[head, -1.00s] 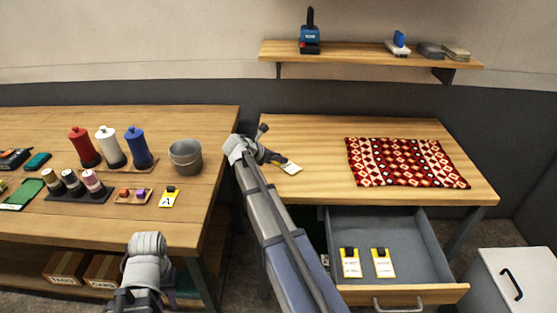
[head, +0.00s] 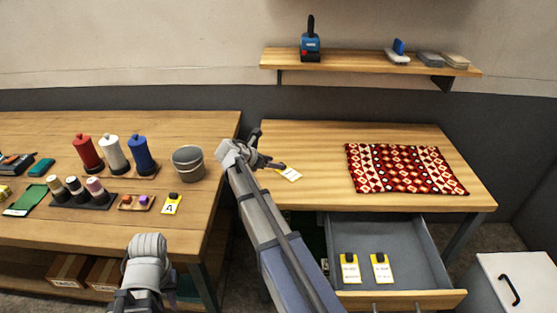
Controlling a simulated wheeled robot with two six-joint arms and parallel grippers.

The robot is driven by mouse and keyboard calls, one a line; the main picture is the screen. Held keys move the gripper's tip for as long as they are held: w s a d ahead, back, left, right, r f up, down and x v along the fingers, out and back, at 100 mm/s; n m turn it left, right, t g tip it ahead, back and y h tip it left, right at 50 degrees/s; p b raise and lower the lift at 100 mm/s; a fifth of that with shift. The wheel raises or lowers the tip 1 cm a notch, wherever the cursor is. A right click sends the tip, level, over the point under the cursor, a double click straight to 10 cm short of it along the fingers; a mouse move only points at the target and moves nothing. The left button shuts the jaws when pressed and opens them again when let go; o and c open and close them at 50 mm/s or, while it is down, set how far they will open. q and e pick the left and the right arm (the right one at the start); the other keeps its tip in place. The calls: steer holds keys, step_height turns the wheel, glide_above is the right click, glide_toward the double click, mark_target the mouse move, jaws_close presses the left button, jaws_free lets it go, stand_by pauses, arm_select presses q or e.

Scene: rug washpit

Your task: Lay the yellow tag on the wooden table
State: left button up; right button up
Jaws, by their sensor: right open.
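A small white-and-yellow tag (head: 290,174) lies on the wooden table (head: 310,140) with the drawer, near its left front edge. My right gripper (head: 268,152) is open just left of the tag, its fingers spread over the table's left edge. A small gap seems to show between the near finger and the tag. The gripper's wrist hides part of the table edge. My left gripper (head: 168,287) is low at the bottom left, in front of the left bench; its jaws are mostly hidden behind its own wrist.
A red patterned rug (head: 405,168) lies on the table's right half. The open drawer (head: 410,255) below holds two yellow-and-white tags (head: 365,268). The left bench (head: 60,130) carries thread cones, a grey bucket (head: 187,163) and a yellow tag marked A (head: 171,204).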

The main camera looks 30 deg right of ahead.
steer(key=p+v, duration=0.3)
steer(key=v, duration=0.4)
steer(key=shift+d+r, duration=0.1)
steer(key=shift+d, duration=0.05)
steer(key=shift+s+a+r+p, duration=0.1)
steer(key=shift+a+r+p, duration=0.25)
steer(key=shift+a+p, duration=0.25)
